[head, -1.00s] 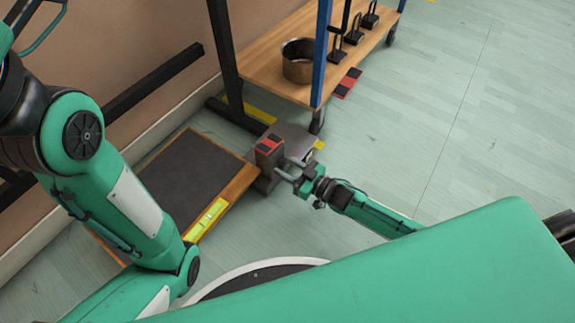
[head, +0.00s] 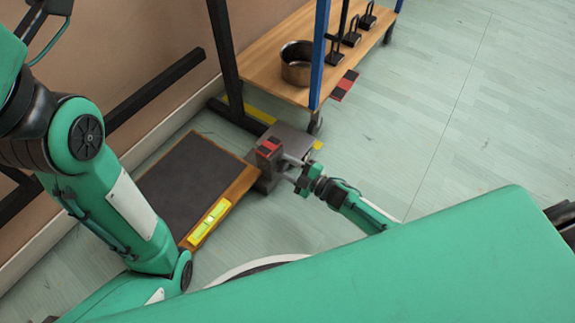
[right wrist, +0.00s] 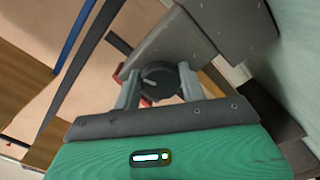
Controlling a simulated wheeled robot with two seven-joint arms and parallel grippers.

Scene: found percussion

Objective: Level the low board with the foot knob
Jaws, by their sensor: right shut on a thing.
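The low board (head: 190,175) lies near the floor, with a dark top and a wooden edge. A yellow spirit level (head: 208,222) lies along its near edge; its bubble is too small to read. A grey block (head: 292,139) with a red-and-black part (head: 268,150) on it stands at the board's right end. My right gripper (head: 288,165) reaches this block from the right. In the right wrist view the dark round foot knob (right wrist: 160,79), with a pale mark, sits between the fingers of my right gripper (right wrist: 157,88), shut on it. My left gripper is out of view.
A wooden shelf (head: 260,75) on blue posts and casters stands at the back, holding a metal pot (head: 297,63) and several dark weights. A dark upright post (head: 222,55) stands behind the block.

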